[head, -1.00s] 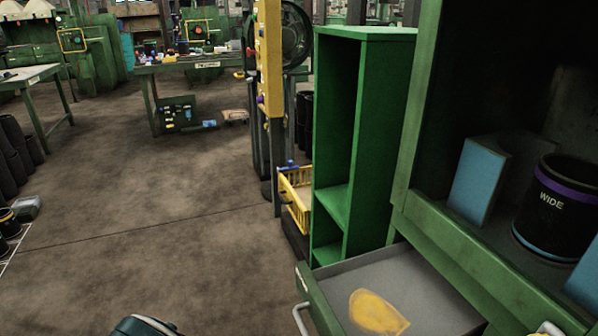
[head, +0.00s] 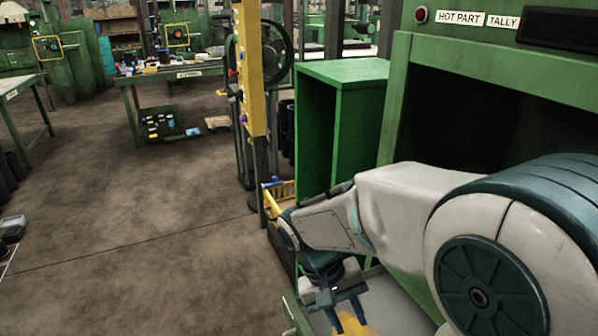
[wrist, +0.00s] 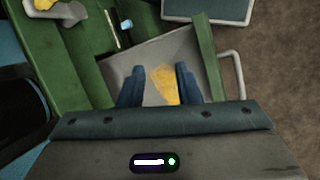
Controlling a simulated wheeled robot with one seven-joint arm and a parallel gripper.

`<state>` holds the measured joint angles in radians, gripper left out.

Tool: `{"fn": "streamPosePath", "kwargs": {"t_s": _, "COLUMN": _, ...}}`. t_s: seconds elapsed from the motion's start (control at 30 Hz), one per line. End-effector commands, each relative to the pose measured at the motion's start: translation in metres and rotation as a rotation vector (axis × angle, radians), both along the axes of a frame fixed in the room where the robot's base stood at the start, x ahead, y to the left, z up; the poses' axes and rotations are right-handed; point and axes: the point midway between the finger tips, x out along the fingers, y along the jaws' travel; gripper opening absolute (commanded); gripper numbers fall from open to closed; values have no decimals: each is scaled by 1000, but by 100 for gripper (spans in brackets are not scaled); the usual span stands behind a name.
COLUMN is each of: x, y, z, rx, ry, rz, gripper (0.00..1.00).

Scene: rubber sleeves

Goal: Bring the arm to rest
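My gripper (head: 350,326) hangs pointing down above the pulled-out grey drawer (head: 397,306) in the head view. My arm reaches across the right half of the head view and covers much of the green cabinet's lower opening.
A tall green shelf unit (head: 345,75) stands close behind my forearm. A yellow basket (head: 279,197) and a yellow post (head: 249,70) are left of it. A dark rounded shape (wrist: 18,110) lies at the wrist view's left edge. The floor (head: 140,215) at left is open.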

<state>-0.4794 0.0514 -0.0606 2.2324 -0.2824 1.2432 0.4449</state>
Motion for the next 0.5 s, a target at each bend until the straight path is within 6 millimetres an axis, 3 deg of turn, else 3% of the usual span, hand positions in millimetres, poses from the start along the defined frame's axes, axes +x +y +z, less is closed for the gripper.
{"fn": "streamPosePath", "kwargs": {"t_s": 0.03, "x": -4, "y": -9, "z": 21, "rx": 56, "ry": -34, "rz": -22, "gripper": 30}}
{"fn": "streamPosePath", "kwargs": {"t_s": 0.2, "x": -17, "y": -30, "z": 60, "rx": 224, "ry": -164, "rz": -58, "gripper": 30}}
{"fn": "streamPosePath", "kwargs": {"t_s": 0.5, "x": -35, "y": -55, "z": 111, "rx": 379, "ry": -423, "rz": -85, "gripper": 30}}
